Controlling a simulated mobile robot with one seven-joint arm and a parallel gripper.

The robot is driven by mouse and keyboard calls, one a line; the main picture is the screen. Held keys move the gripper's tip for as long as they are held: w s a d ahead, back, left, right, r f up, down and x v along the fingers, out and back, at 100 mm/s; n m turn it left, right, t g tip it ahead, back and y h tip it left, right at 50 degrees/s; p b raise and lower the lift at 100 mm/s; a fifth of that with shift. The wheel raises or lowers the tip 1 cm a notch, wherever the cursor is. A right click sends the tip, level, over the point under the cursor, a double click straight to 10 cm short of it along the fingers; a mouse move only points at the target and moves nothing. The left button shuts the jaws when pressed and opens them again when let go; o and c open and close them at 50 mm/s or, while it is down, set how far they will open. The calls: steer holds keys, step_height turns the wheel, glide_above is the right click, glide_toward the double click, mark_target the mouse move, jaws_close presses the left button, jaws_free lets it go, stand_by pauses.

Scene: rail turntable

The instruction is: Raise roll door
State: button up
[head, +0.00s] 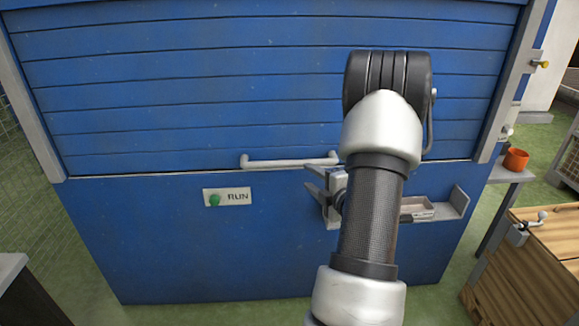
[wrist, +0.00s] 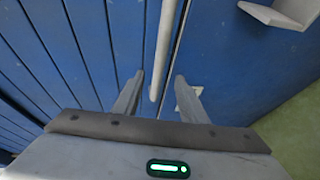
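The roll door (head: 250,90) is a set of blue horizontal slats, with its lower edge resting along the blue panel below. Its pale bar handle (head: 290,161) runs along the bottom slat. My gripper (head: 308,181) is open and empty just below the handle's right part in the head view. In the wrist view, the handle (wrist: 160,50) points in towards the gap of my gripper (wrist: 156,85), its near end lying between the two fingertips in the picture. Whether the bar is truly between the fingers in depth, I cannot tell. The fingers are not closed on it.
A small grey shelf (head: 450,207) sticks out right of my arm. Right stand an orange cup (head: 516,159) on a ledge and a wooden box (head: 530,265). Green floor lies around.

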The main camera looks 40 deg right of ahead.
mark_target(293, 165)
steer(key=b+x, duration=0.1)
steer(key=x, duration=1.2)
steer(key=shift+w+f, duration=0.1)
steer(key=shift+w, duration=0.2)
steer(key=shift+c, duration=0.5)
jaws_close()
